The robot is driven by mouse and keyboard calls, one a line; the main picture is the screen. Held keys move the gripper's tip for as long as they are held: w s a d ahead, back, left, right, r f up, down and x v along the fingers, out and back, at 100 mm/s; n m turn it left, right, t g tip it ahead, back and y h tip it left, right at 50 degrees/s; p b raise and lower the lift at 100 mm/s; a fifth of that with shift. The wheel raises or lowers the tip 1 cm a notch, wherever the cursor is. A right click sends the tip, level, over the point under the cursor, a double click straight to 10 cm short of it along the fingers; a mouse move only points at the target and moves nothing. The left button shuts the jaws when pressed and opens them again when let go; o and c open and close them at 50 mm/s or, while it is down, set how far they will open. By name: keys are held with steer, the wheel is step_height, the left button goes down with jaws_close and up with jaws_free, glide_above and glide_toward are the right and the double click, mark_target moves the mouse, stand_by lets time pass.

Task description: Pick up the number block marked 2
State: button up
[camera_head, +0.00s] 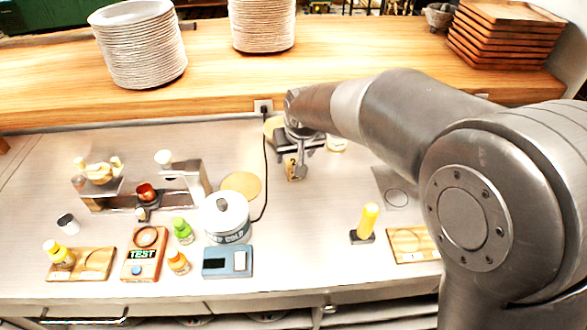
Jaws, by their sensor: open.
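A small tan block (291,170) with a dark mark, which looks like a 2, stands on the grey counter right of the centre. My gripper (299,165) is over it, pointing down. The jaws are open, and one finger hides part of the block. I cannot tell whether the fingers touch the block or stand on both sides of it.
A white pot marked COLD (226,222) and a round tan mat (241,185) stand left of the block. A black cable (265,170) runs down beside it. A yellow-handled item (368,221) stands to the right. A raised wooden shelf (215,75) with stacked plates is behind.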

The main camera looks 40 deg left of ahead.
mark_target(294, 162)
steer(key=x, duration=0.8)
steer(key=shift+w+a+f, duration=0.15)
steer(key=shift+w+f, duration=0.1)
steer(key=shift+f, duration=0.05)
steer(key=c, duration=1.1)
